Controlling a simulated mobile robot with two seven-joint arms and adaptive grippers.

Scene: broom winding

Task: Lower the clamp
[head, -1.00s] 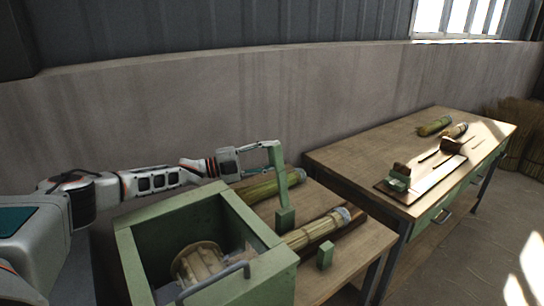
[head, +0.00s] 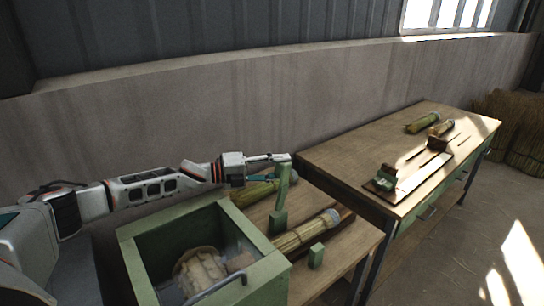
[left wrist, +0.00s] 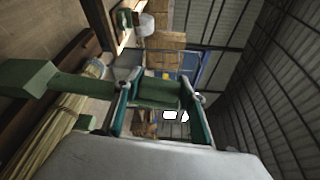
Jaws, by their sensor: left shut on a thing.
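The green clamp (head: 280,200) is an upright bar with a block at its lower end, standing beside a straw bundle (head: 305,234) on the near bench. The block appears above the bench; I cannot tell whether it touches the bundle. My left gripper (head: 284,158) is at the bar's top end, shut on the clamp. In the left wrist view, the green clamp bar (left wrist: 160,93) sits between the two fingers, with its block at the left. The straw bundle also shows there (left wrist: 60,125). My right gripper is not in view.
A green open box (head: 190,235) with a wooden spool (head: 200,270) inside and a bar handle stands at the near side. A small green block (head: 316,255) and another bundle (head: 255,192) are close to the clamp. A second bench (head: 350,150) stands at the right.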

